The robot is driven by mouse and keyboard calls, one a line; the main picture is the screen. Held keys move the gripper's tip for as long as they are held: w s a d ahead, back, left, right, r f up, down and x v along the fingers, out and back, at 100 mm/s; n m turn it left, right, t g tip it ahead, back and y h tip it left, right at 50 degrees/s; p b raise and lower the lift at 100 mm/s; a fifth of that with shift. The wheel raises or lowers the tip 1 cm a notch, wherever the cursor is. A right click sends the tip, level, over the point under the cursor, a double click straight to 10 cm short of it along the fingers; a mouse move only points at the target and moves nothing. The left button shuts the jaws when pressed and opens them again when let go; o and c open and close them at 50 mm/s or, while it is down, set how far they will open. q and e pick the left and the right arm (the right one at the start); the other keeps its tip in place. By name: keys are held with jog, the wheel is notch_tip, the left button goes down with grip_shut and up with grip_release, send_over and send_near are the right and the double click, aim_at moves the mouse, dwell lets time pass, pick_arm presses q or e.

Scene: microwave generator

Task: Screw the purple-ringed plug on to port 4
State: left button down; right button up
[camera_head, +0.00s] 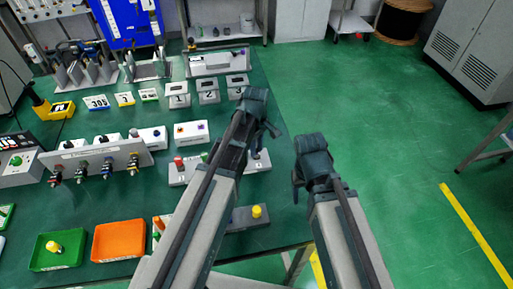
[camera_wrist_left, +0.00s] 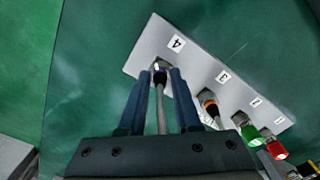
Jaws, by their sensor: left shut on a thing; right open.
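My left gripper (camera_head: 262,118) is shut on the purple-ringed plug (camera_wrist_left: 160,77), and its fingertips (camera_wrist_left: 161,72) show in the left wrist view. The plug is at port 4 (camera_wrist_left: 159,65), just below the label 4, with its grey cable running back between the fingers. I cannot tell how far it is seated. The pale port panel (camera_wrist_left: 146,61) also shows in the head view (camera_head: 261,165), partly hidden by my left arm. My right gripper (camera_head: 312,168) is open and empty, off the table's right edge.
Port 3 holds an orange-ringed plug (camera_wrist_left: 209,99); green (camera_wrist_left: 251,134) and red (camera_wrist_left: 277,149) plugs sit further along. A green tray (camera_head: 38,262), an orange tray (camera_head: 119,241) and a panel with several connectors (camera_head: 98,155) stand to the left. Green floor is free at right.

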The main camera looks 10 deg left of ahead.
pick_arm(q)
jog(key=shift+m, duration=0.3)
jog(key=m, duration=0.3)
jog(key=shift+m, duration=0.3)
jog(key=m, duration=0.4)
jog(key=shift+m, duration=0.3)
jog(key=m, duration=2)
jog(key=shift+m, duration=0.4)
